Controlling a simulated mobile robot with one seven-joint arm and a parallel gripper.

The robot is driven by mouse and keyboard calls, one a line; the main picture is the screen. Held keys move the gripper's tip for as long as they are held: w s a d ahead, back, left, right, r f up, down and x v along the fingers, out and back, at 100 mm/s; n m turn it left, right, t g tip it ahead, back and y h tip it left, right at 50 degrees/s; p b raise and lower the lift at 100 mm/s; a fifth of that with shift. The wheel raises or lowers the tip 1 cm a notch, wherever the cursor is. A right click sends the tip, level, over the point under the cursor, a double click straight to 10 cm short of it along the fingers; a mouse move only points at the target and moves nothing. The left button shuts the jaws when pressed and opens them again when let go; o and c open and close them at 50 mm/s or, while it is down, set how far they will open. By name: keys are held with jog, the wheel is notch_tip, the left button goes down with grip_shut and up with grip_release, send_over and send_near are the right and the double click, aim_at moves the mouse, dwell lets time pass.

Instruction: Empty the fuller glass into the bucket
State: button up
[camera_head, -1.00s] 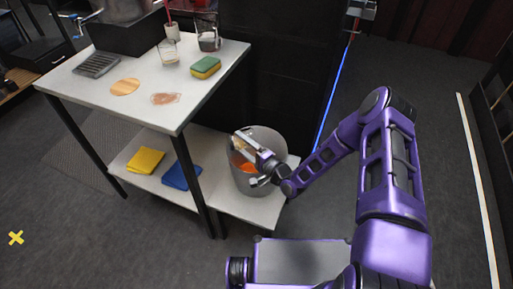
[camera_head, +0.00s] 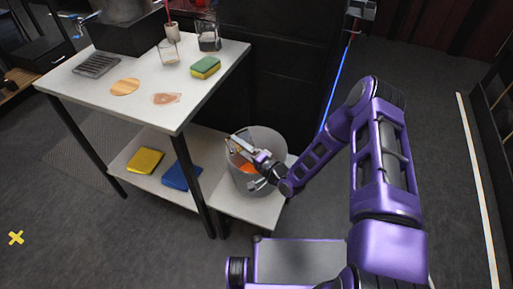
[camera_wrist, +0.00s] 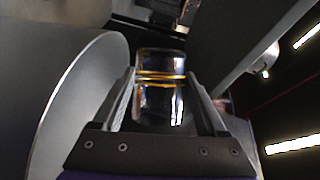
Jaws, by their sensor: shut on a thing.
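The grey bucket (camera_head: 272,143) stands on the low shelf at the table's right end, with something orange (camera_head: 249,168) showing inside it. My gripper (camera_head: 246,153) is over the bucket's mouth, shut on a clear glass (camera_head: 237,148). In the wrist view the held glass (camera_wrist: 160,95) sits between both fingers, with amber bands across it. The bucket's curved wall (camera_wrist: 90,100) is close on the left there. How much liquid the held glass contains is unclear. Another clear glass (camera_head: 168,54), with a little pale liquid low in it, stands on the tabletop.
On the white table (camera_head: 205,88) are a dark-filled glass container (camera_head: 208,42), a sponge (camera_head: 205,67), a round wooden disc (camera_head: 125,87) and a pinkish flat piece (camera_head: 166,98). Yellow (camera_head: 146,160) and blue (camera_head: 181,176) cloths lie on the lower shelf. Floor at right is open.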

aim_at(230, 147)
jog(key=shift+s+a+r+n, duration=0.2)
jog(key=shift+a+r+n, duration=0.1)
jog(key=shift+a+r, duration=0.15)
jog(key=shift+s+a+f+n+g+h, duration=0.25)
jog(key=shift+a+n+h, duration=0.2)
jog(key=shift+n, duration=0.25)
jog(key=shift+f+n, duration=0.25)
jog(key=shift+n, duration=0.15)
jog(key=shift+r+n+h+p, duration=0.3)
jog(key=shift+r+h+p, duration=0.05)
jog(key=shift+r+p, duration=0.1)
jog(key=shift+f+n, duration=0.1)
jog(key=shift+n, duration=0.3)
jog(key=shift+f+n+h+b, duration=0.35)
jog(key=shift+n+h, duration=0.05)
jog(key=shift+a+r+n+h+p, duration=0.1)
jog(key=shift+r+n+h+p, duration=0.3)
jog(key=shift+n, duration=0.3)
jog(key=shift+s+a+r+n+h, duration=0.25)
jog(key=shift+a+r+n+h, duration=0.15)
jog(key=shift+a+n, duration=0.2)
jog(key=shift+s+a+f+n+t+h+b, duration=0.15)
jog(key=shift+s+a+n+h+b, duration=0.1)
jog(key=shift+a+n+h, duration=0.3)
jog(key=shift+s+a+f+n+t+h+b, duration=0.15)
jog(key=shift+a+n+h+b, duration=0.15)
jog(key=shift+n, duration=0.4)
jog(key=shift+s+a+f+n+t+h+b, duration=0.2)
jog(key=shift+a+n+h, duration=0.25)
jog(key=shift+n, duration=0.2)
